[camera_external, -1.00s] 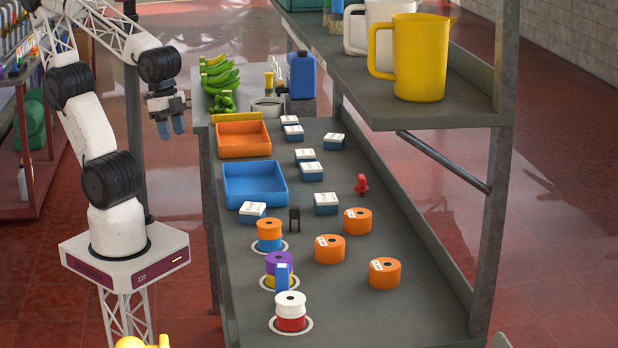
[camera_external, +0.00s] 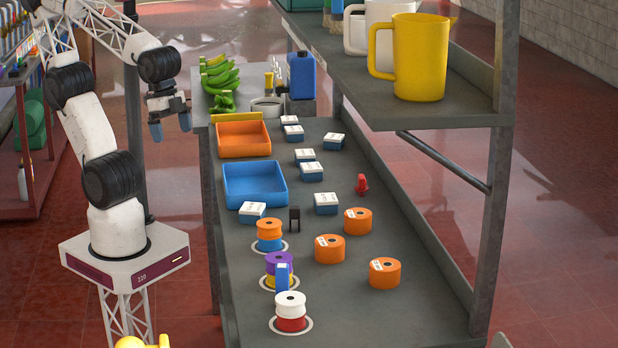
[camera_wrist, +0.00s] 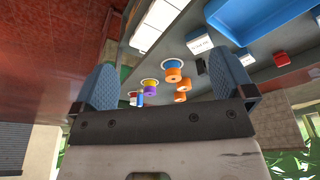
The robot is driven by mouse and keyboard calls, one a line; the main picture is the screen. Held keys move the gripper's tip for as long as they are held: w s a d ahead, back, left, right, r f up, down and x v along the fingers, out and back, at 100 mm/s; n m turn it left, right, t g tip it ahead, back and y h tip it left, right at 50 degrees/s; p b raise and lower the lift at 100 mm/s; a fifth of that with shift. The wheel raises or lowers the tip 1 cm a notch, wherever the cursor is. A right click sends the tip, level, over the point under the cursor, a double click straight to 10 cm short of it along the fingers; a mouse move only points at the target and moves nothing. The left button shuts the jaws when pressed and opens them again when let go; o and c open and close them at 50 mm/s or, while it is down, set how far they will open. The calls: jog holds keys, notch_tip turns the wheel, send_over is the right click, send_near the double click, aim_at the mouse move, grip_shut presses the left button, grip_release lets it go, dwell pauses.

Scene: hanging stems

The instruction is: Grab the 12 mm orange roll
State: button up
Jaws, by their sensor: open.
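Three loose orange rolls with white labels stand on the grey bench: one at the back (camera_external: 357,221), one at the left (camera_external: 329,249) and one at the front right (camera_external: 384,273). Another orange roll (camera_external: 269,229) sits on top of a blue roll in a stack. The label print is too small to read, so I cannot tell which is 12 mm. My gripper (camera_external: 170,127) is open and empty, in the air left of the bench, well away from the rolls. Its blue fingers (camera_wrist: 172,88) are wide apart in the wrist view, with the rolls far off between them.
Purple-yellow (camera_external: 279,262) and white-red (camera_external: 290,310) stacks stand near the rolls. A blue tray (camera_external: 254,204), an orange tray (camera_external: 243,153), several small boxes (camera_external: 326,204) and a red item (camera_external: 361,184) lie behind. A shelf with a yellow jug (camera_external: 419,57) overhangs the right side.

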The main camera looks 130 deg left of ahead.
jog(key=shift+w+v, duration=0.55)
jog(key=shift+v, duration=1.85)
jog(key=m+t+y, duration=0.2)
jog(key=m+y, duration=1.1)
jog(key=m, duration=0.9)
send_over(347, 218)
jog(key=s+d, duration=0.1)
jog(key=d, duration=0.3)
jog(key=f, duration=2.2)
jog(key=shift+s+d+f, duration=0.15)
jog(key=shift+s+f, duration=0.05)
jog(key=shift+f, duration=0.15)
jog(key=shift+x, duration=1.3)
